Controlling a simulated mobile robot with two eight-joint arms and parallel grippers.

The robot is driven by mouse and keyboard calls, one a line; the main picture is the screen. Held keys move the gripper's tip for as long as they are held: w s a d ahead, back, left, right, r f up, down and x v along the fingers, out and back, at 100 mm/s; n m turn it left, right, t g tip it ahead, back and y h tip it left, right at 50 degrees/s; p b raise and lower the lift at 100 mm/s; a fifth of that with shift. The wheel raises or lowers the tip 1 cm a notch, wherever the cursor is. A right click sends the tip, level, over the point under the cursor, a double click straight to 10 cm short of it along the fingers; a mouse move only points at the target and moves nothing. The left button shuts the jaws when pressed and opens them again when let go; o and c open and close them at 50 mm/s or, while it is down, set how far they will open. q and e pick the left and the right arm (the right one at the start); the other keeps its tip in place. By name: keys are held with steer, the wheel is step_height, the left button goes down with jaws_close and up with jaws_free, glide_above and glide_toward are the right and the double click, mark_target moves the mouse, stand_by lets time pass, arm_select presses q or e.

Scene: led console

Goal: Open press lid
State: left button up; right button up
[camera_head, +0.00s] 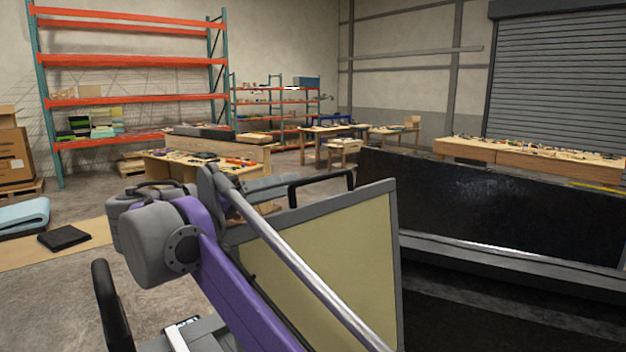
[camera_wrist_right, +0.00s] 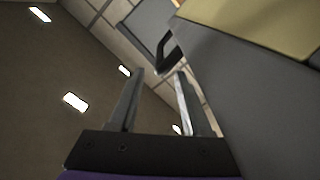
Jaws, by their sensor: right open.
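A grey-framed panel with a beige face (camera_head: 345,265), which looks like the press lid, stands steeply tilted in the head view. A black bar handle (camera_head: 322,178) rises at its top edge. My right gripper (camera_wrist_right: 159,72) is open in the right wrist view, its two metal fingers apart. A black handle (camera_wrist_right: 170,48) shows just beyond the fingertips; I cannot tell whether they touch it. A beige surface (camera_wrist_right: 255,22) fills that view's upper right corner. In the head view my purple and grey arm covers the panel's left part, and the gripper's fingers cannot be made out. My left gripper is not in view.
A large black panel (camera_head: 500,205) stands close on the right. A black curved bar (camera_head: 108,305) is at lower left. Workbenches (camera_head: 205,168) and an orange shelf rack (camera_head: 130,60) stand farther back. The floor (camera_head: 60,290) at left is mostly open.

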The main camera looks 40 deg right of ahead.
mark_target(312, 179)
steer(key=d, duration=0.7)
steer(key=shift+w+d, duration=0.3)
steer(key=shift+d, duration=0.05)
steer(key=shift+w, duration=0.1)
jaws_close()
stand_by(0.9)
